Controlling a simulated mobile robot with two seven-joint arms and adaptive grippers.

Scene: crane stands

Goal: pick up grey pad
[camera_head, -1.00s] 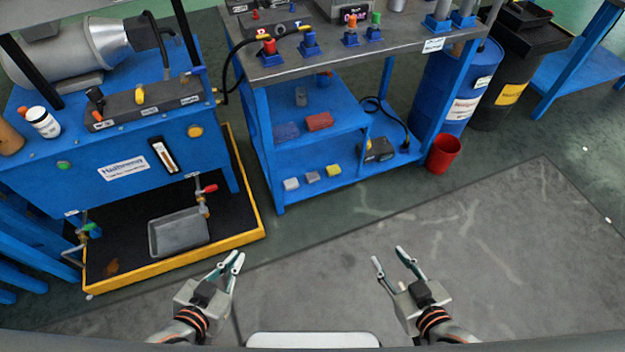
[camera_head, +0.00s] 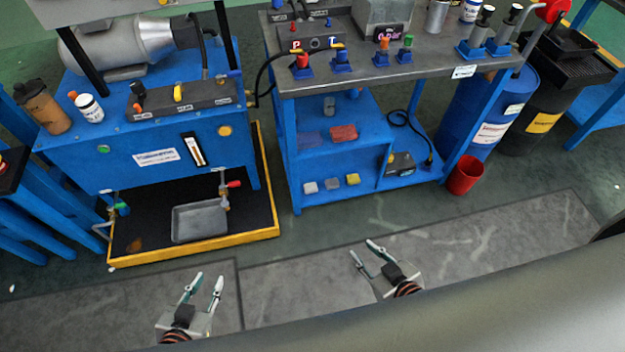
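A small grey pad (camera_head: 332,183) lies on the lower shelf of the blue bench (camera_head: 296,190), between a paler whitish pad (camera_head: 310,187) and a yellow pad (camera_head: 352,179). My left gripper (camera_head: 207,279) is open and empty, low in the view over the floor, in front of the yellow-edged tray. My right gripper (camera_head: 362,248) is open and empty over the floor, in front of the bench and apart from the pads.
A red bucket (camera_head: 465,175) stands at the bench's right. A black box (camera_head: 401,163) shares the lower shelf. A red block (camera_head: 343,133) lies on the middle shelf. A yellow-edged floor tray (camera_head: 190,249) holds a grey pan (camera_head: 200,222). Floor before the bench is clear.

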